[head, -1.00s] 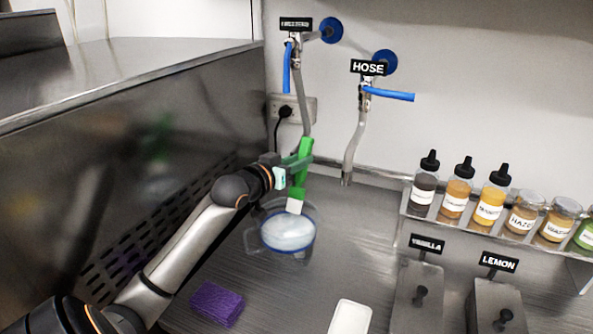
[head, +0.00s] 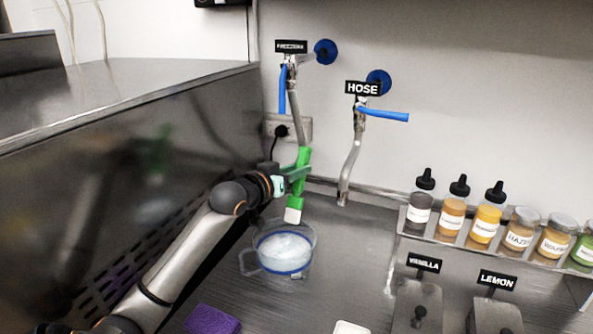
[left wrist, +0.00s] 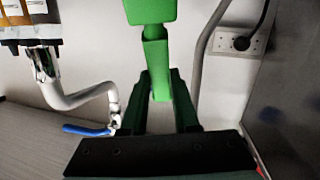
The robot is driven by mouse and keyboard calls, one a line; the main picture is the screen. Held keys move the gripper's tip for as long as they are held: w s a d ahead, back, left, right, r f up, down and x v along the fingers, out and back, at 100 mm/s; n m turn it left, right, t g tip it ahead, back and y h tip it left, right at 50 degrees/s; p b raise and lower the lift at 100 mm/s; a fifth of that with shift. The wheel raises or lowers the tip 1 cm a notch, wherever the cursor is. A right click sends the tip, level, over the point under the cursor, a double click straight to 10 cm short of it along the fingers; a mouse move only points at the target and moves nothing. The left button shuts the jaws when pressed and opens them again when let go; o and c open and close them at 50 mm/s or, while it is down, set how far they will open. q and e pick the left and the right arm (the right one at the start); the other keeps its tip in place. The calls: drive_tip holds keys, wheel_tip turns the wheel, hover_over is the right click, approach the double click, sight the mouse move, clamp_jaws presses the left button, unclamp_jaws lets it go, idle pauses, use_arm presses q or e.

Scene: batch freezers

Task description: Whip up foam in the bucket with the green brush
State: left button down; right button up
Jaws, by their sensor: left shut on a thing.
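The green brush (head: 298,188) is upright, with its white bristles pointing down. My left gripper (head: 296,174) is shut on the brush's handle; the handle also shows between the fingers in the left wrist view (left wrist: 156,62). The clear bucket (head: 258,262) stands on the metal counter just below the brush. It has a handle on its left side, a blue ring and whitish foamy liquid inside. The bristles appear at or above the bucket's back rim; I cannot tell whether they touch it. My right gripper is not in view.
A purple sponge (head: 212,320) and a white item (head: 350,328) lie at the front. A hose tap (head: 352,160) and another tap (head: 296,100) hang on the back wall. Bottles and jars (head: 484,225) line a shelf at right, above the vanilla and lemon units.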

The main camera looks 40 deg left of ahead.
sight(306, 148)
use_arm(q)
drive_tip(key=shift+r, duration=0.1)
drive_tip(key=shift+r, duration=2.45)
drive_tip(key=shift+f, duration=0.1)
